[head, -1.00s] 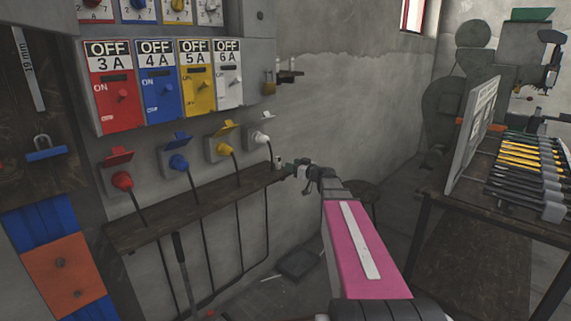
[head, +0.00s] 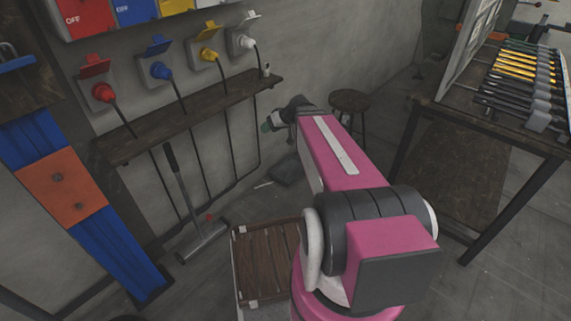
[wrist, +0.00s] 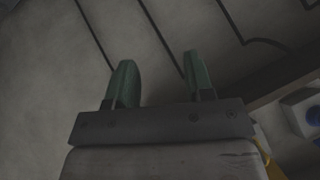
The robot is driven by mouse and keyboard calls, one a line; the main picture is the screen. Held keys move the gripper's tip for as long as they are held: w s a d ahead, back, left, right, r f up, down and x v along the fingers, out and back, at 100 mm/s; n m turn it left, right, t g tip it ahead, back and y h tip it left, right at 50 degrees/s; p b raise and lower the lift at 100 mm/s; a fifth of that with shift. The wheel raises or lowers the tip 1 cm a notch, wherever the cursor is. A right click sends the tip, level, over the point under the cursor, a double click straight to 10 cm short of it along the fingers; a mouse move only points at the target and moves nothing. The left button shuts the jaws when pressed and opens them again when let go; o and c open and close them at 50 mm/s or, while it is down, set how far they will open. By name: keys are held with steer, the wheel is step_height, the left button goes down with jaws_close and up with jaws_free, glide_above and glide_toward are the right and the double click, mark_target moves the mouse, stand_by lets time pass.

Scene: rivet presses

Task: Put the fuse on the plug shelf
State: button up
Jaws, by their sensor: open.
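The plug shelf (head: 185,118) is a dark wooden board on the wall below the coloured plugs. A small pale upright piece (head: 266,70), which looks like the fuse, stands at the shelf's right end; it is too small to be sure. My gripper (head: 265,125) is below and in front of that end, apart from the shelf and the piece. In the wrist view its two green fingers (wrist: 157,62) are spread with nothing between them.
Red (head: 104,92), blue (head: 158,70), yellow (head: 209,54) and white (head: 246,42) plugs sit above the shelf, their cables hanging past it. A stool (head: 349,101) stands behind my arm. A tool table (head: 480,120) is on the right. A wooden crate (head: 262,262) is on the floor.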

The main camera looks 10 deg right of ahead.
steer(key=s+d+f+m+g+h, duration=0.1)
steer(key=s+f+m+g+h, duration=0.1)
steer(key=s+f+h, duration=0.2)
steer(key=s+d+f+m+g+h, duration=0.2)
steer(key=s+f+g+h, duration=0.1)
steer(key=s, duration=0.7)
steer(key=shift+s+f+m+h, duration=0.15)
steer(key=shift+f+m+h, duration=0.25)
steer(key=shift+f, duration=0.05)
stand_by(0.7)
